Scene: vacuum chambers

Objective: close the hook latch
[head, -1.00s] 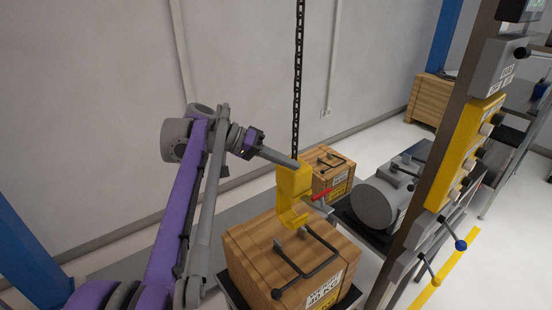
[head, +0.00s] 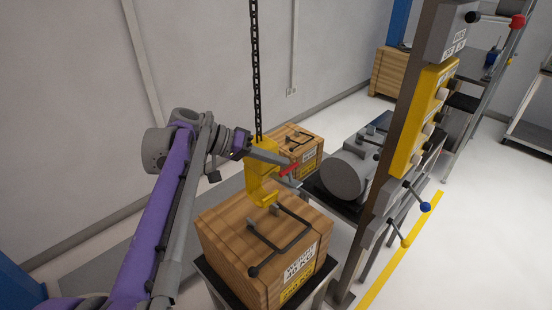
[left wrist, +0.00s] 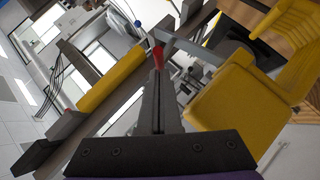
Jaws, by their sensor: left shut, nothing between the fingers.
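The yellow hook (head: 262,172) hangs from a black chain (head: 256,70) above a wooden crate (head: 225,235). Its latch, a grey bar with a red tip (head: 290,169), sticks out to the right of the hook. My left gripper (head: 288,162) is shut and empty, lying across the hook's upper part with its tip close to the red end. In the left wrist view the shut fingers point at the red tip (left wrist: 158,56), with the yellow hook (left wrist: 235,98) on the right. I cannot tell whether the fingers touch the latch. My right gripper is not in view.
The near crate has a dark bar handle (head: 285,245) on top, just under the hook. A second crate (head: 305,162) and a grey cylinder (head: 345,177) stand behind. A post with a yellow control box (head: 420,120) and levers rises at right.

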